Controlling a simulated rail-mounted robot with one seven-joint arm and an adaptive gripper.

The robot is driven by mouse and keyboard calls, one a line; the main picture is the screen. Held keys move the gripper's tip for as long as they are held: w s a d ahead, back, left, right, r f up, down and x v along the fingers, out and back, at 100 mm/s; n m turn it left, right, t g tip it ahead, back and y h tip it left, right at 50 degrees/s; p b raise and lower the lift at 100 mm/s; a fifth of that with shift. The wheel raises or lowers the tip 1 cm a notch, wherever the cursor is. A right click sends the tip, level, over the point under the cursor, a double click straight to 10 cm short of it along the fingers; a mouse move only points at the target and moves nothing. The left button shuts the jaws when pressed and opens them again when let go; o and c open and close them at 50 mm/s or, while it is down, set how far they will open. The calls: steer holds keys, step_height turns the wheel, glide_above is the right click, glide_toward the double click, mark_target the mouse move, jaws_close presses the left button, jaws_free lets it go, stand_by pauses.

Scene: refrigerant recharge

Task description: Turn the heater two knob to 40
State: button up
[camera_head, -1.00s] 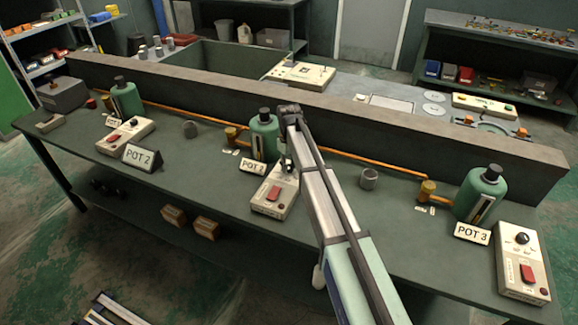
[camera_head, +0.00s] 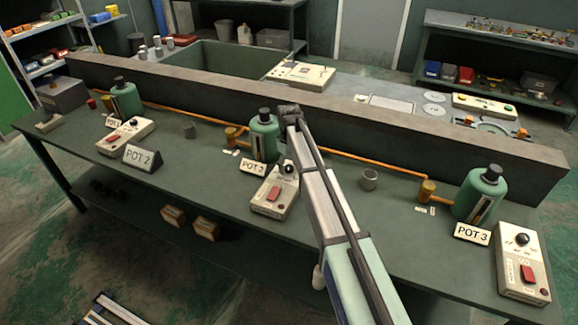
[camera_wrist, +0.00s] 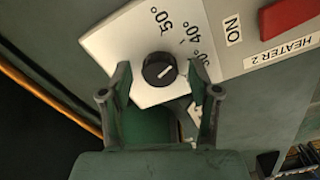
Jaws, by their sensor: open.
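The heater 2 box (camera_head: 270,207) is a pale control box with a red switch, in the middle of the bench beside a green pot. Its black knob (camera_wrist: 159,69) has a white pointer line aimed up-right in the wrist view, roughly between the 30° and 40° marks. The knob also shows at the box's upper end in the head view (camera_head: 289,169). My gripper (camera_wrist: 160,76) is open and empty. In the wrist view its fingertips lie on either side of the knob, apart from it in the picture; the depth between them is unclear. My arm hides the fingers in the head view.
Similar heater boxes stand at the bench's left (camera_head: 126,136) and right (camera_head: 522,262). A green bottle (camera_head: 263,137), an orange pipe (camera_head: 360,160) and a grey cup (camera_head: 369,180) are close by. A raised wall (camera_head: 420,135) runs behind them.

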mark_target(289, 167)
step_height(289, 167, up, 12)
stand_by(0.5)
steer(key=shift+s+f, duration=0.1)
steer(key=shift+s, duration=0.05)
